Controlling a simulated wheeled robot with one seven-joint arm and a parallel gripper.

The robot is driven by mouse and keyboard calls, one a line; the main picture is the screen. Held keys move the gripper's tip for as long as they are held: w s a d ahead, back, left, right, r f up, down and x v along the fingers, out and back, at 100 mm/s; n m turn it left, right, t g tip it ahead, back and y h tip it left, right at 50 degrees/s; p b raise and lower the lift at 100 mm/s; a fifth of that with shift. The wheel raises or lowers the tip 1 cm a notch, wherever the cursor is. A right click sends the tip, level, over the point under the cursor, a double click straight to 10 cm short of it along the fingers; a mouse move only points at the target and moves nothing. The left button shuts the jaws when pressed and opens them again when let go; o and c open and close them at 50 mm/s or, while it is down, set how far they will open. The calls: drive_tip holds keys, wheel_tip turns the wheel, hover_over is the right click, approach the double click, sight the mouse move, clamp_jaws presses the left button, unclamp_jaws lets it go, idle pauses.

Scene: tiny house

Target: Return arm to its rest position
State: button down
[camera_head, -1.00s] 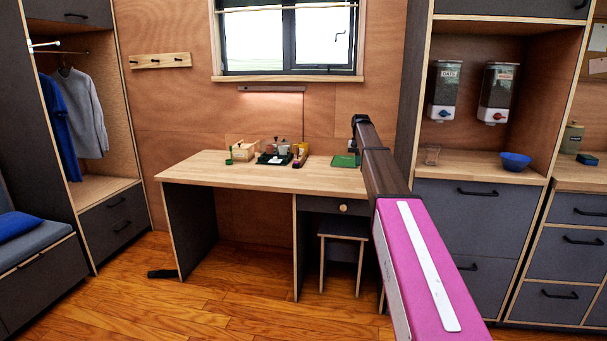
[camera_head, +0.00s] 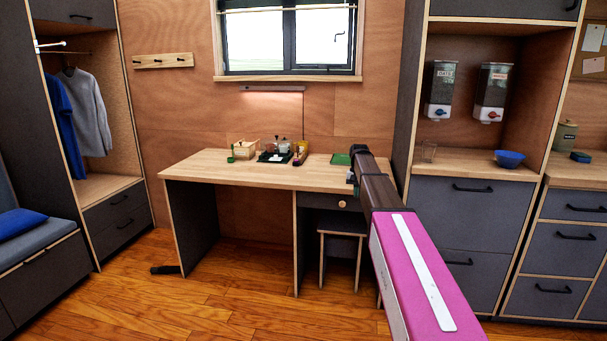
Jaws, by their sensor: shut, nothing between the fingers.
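My arm reaches up from the lower right, with a pink link that has a white stripe (camera_head: 424,272) and a dark brown link (camera_head: 377,188) beyond it. The arm's dark far end (camera_head: 357,151) is in front of the right part of the desk (camera_head: 235,171). My gripper's fingers do not show; they are hidden behind the arm or out of sight. I see nothing carried by the visible part of the arm.
The desk holds a wooden box (camera_head: 245,149), a black tray (camera_head: 272,157) and a green item (camera_head: 341,159). A stool (camera_head: 342,228) stands under it. At right, a cabinet (camera_head: 470,235) holds a blue bowl (camera_head: 509,159) and two dispensers.

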drive_tip(key=s+a+f, duration=0.1)
drive_tip(key=s+f, duration=0.6)
drive_tip(key=s, duration=0.5)
drive_tip(key=s+a+f+n+t, duration=0.1)
drive_tip(key=s+f, duration=0.6)
drive_tip(key=s, duration=0.6)
drive_tip(key=s+a+f+n, duration=0.1)
drive_tip(key=s+a+f, duration=0.1)
drive_tip(key=s+f, duration=0.6)
drive_tip(key=s, duration=0.5)
drive_tip(key=shift+s+t, duration=0.2)
drive_tip(key=shift+t, duration=0.1)
